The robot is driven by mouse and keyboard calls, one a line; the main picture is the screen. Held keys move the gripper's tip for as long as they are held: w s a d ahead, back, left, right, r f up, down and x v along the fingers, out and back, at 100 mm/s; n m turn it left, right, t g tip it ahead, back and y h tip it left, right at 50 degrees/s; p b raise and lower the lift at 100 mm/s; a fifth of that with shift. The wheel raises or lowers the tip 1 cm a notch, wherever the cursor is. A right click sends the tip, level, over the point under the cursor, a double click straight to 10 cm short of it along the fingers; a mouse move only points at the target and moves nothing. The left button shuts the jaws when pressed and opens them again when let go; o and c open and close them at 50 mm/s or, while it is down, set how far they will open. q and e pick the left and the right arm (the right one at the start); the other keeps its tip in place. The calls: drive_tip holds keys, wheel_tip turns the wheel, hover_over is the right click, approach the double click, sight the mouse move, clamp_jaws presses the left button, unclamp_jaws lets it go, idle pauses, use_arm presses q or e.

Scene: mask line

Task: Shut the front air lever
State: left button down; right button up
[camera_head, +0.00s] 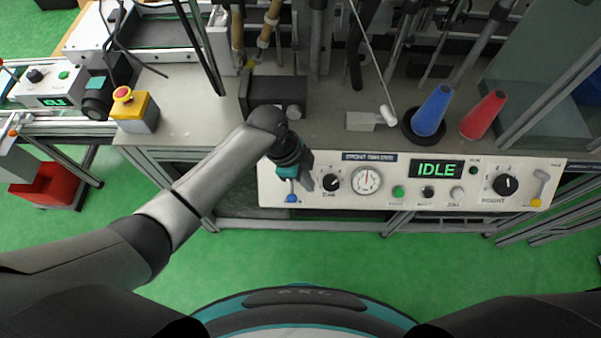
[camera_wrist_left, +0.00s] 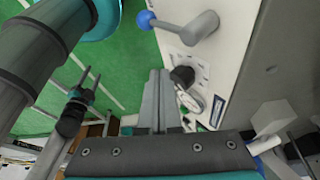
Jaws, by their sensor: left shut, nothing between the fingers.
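A lever with a blue ball (camera_head: 291,198) is at the left end of the white control panel (camera_head: 330,203), its ball low in the head view. In the left wrist view the blue ball (camera_wrist_left: 146,19) and its grey arm (camera_wrist_left: 200,27) stand out from the panel face. A second lever with a yellow ball (camera_head: 536,202) hangs at the panel's right end. No readable label shows which one is the front air lever. My left gripper (camera_head: 306,183) is just right of the blue-ball lever; its fingers (camera_wrist_left: 156,90) are together, empty and apart from the lever. My right gripper is not in view.
The panel carries a black knob (camera_head: 331,183), a gauge (camera_head: 366,180), buttons and an IDLE display (camera_head: 436,169). A dark box (camera_head: 273,92), a blue cone (camera_head: 432,110) and a red cone (camera_head: 483,115) stand on the bench above. Green floor in front is clear.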

use_arm(q)
drive_tip(key=x, duration=0.3)
drive_tip(key=shift+d+f+b, duration=0.1)
drive_tip(key=shift+f+b, duration=0.2)
drive_tip(key=shift+b, duration=0.1)
drive_tip(key=a, duration=0.3)
drive_tip(key=shift+w+f, duration=0.25)
drive_tip(key=shift+f, duration=0.05)
drive_tip(key=shift+a, duration=0.4)
drive_tip(key=shift+a+p, duration=0.1)
drive_tip(key=shift+p, duration=0.3)
